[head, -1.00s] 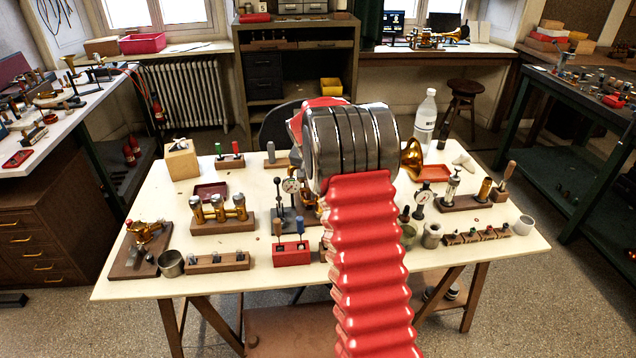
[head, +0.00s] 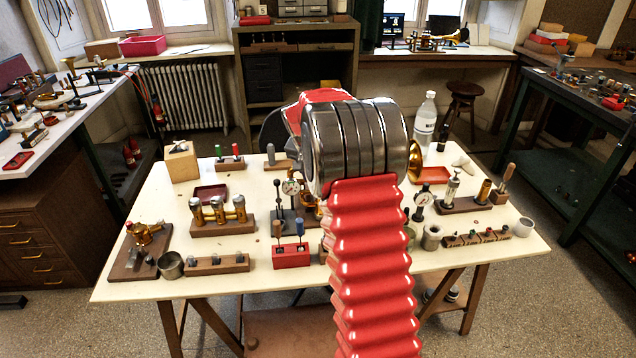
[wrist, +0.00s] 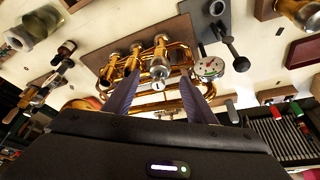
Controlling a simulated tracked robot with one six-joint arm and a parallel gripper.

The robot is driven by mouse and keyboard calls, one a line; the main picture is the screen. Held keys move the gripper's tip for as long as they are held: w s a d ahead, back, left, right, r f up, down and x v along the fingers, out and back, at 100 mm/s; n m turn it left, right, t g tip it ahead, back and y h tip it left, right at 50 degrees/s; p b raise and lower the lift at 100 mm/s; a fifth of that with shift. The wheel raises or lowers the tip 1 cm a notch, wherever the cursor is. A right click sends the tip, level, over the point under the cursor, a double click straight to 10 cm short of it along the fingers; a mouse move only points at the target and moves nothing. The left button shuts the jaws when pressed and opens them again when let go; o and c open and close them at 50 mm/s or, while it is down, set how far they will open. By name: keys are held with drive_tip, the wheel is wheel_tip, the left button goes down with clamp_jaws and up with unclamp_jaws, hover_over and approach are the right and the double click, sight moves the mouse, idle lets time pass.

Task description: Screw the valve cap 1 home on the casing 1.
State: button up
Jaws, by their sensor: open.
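In the wrist view a brass horn (wrist: 180,58) lies on a brown board, with three upright valve casings in a row. The casing nearest my gripper, casing 1 (wrist: 158,74), has a white tag marked 1. A round silvery top that looks like valve cap 1 (wrist: 160,62) is at its end; I cannot tell whether it is fully seated. My gripper (wrist: 159,82) is open, its two dark fingers apart on either side of this casing.
A dial gauge (wrist: 209,67) stands close beside the right finger, with a dark stand (wrist: 219,32) beyond it. In the head view a wooden block with three brass valves (head: 222,222), a red tool block (head: 291,257) and a bottle (head: 425,118) stand on the crowded bench.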

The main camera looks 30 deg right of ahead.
drive_tip(key=v, duration=0.9)
drive_tip(key=shift+a, duration=0.1)
idle(0.3)
drive_tip(key=s+a+f+n+y, duration=0.1)
drive_tip(key=s+a+f+n, duration=0.35)
drive_tip(key=s, duration=0.25)
drive_tip(key=s+a+r+n+t+y, duration=0.1)
drive_tip(key=s+a+r+n, duration=0.2)
drive_tip(key=s+a, duration=0.8)
drive_tip(key=s+a+r+n+t+y, duration=0.1)
drive_tip(key=s+a+r, duration=0.4)
drive_tip(key=s+a, duration=0.7)
drive_tip(key=shift+s+r+n+t+y, duration=0.25)
drive_tip(key=shift+s+n+t, duration=0.35)
drive_tip(key=shift+s+n, duration=1)
